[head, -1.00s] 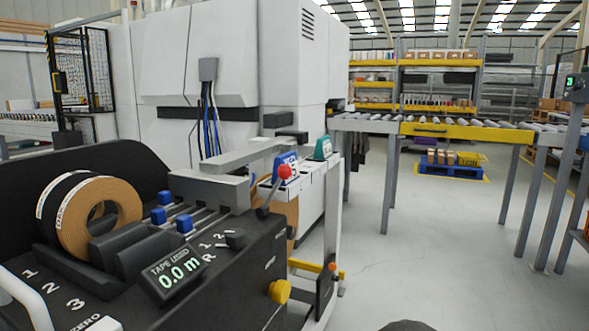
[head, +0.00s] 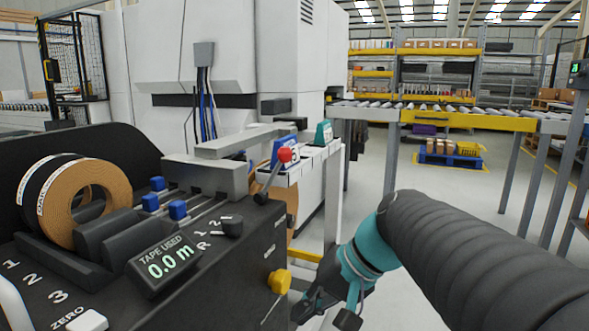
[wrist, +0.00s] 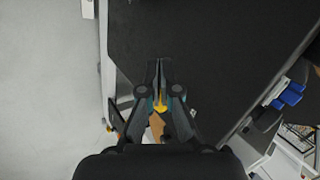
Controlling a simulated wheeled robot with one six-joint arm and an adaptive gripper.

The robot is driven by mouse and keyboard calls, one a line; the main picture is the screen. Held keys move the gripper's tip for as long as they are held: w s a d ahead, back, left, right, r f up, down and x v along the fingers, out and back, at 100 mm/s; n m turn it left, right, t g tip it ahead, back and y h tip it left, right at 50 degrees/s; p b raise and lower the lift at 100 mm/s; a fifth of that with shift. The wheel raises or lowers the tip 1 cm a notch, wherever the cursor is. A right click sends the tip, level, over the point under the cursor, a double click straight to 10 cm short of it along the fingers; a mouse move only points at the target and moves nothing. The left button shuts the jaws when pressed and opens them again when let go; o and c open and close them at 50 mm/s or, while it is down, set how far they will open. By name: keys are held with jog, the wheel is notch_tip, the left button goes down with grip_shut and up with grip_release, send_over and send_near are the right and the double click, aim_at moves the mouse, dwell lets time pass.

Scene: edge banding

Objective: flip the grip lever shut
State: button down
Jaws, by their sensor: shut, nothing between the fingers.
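I cannot make out the red knob in the wrist view.
A yellow knob (head: 279,281) sits on the machine's front face near my gripper. Blue and green holders (head: 323,133) stand behind the lever.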

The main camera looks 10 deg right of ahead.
jog(key=w+d+r+m+t+y+b, duration=0.1)
jog(key=w+d+r+y, duration=0.25)
jog(key=w+r, duration=0.2)
jog(key=w+d+r+m+t+y+b, duration=0.1)
jog(key=w+d+r+y, duration=0.25)
jog(key=w, duration=0.35)
jog(key=w+d+r+t+y, duration=0.1)
jog(key=w+d+r+y, duration=0.1)
jog(key=d, duration=0.3)
jog(key=w+d+r+n+t+y+b, duration=0.1)
jog(key=w+d+r+t+y, duration=0.1)
jog(key=d+r, duration=0.2)
jog(key=shift+d+r+n+y, duration=0.3)
jog(key=shift+d+r+y, duration=0.1)
jog(key=shift+d, duration=0.5)
jog(key=shift+a, duration=0.1)
jog(key=x, duration=1.4)
jog(key=shift+b, duration=0.35)
